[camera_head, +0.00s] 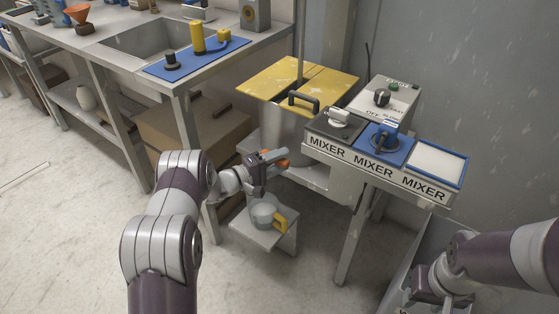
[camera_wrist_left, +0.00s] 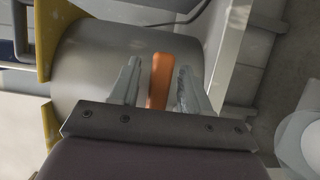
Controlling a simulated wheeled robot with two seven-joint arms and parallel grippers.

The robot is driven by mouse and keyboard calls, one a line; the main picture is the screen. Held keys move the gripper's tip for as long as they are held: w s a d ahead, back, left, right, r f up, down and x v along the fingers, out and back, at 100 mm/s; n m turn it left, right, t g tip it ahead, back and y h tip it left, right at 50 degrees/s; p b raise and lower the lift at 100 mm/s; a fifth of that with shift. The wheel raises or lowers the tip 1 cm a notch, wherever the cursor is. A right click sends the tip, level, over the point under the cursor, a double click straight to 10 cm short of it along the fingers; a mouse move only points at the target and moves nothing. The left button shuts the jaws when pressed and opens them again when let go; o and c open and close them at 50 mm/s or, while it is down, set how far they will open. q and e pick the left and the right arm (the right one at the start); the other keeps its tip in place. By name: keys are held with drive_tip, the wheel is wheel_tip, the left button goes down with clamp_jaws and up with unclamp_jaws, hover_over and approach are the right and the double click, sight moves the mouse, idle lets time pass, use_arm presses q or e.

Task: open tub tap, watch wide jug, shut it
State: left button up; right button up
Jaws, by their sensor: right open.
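The tub (camera_head: 283,132) is a grey cylinder under a split yellow lid (camera_head: 320,82). Its tap has an orange handle (camera_head: 275,157) low on the front. The wide jug (camera_head: 262,214), grey with a yellow handle, stands upright on a low stand below the tap. My left gripper (camera_head: 268,160) is at the tap. In the left wrist view the orange handle (camera_wrist_left: 158,80) lies between its two fingers, with a gap on each side. The liquid level in the jug is too small to tell. My right gripper (camera_head: 432,297) is at the lower right, partly cut off, away from the tub.
A bench to the right carries mixer controls (camera_head: 378,137), a white panel (camera_head: 437,160) and a switch box (camera_head: 385,100). The low stand (camera_head: 285,241) is just below my left gripper. A sink table with a blue mat (camera_head: 180,70) is at the left, with cardboard boxes (camera_head: 190,135) under it.

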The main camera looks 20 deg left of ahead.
use_arm(q)
drive_tip(key=shift+s+a+r, duration=0.1)
drive_tip(key=shift+s+a, duration=0.15)
drive_tip(key=p+v, duration=0.3)
drive_tip(key=v, duration=0.9)
drive_tip(key=shift+p, duration=0.3)
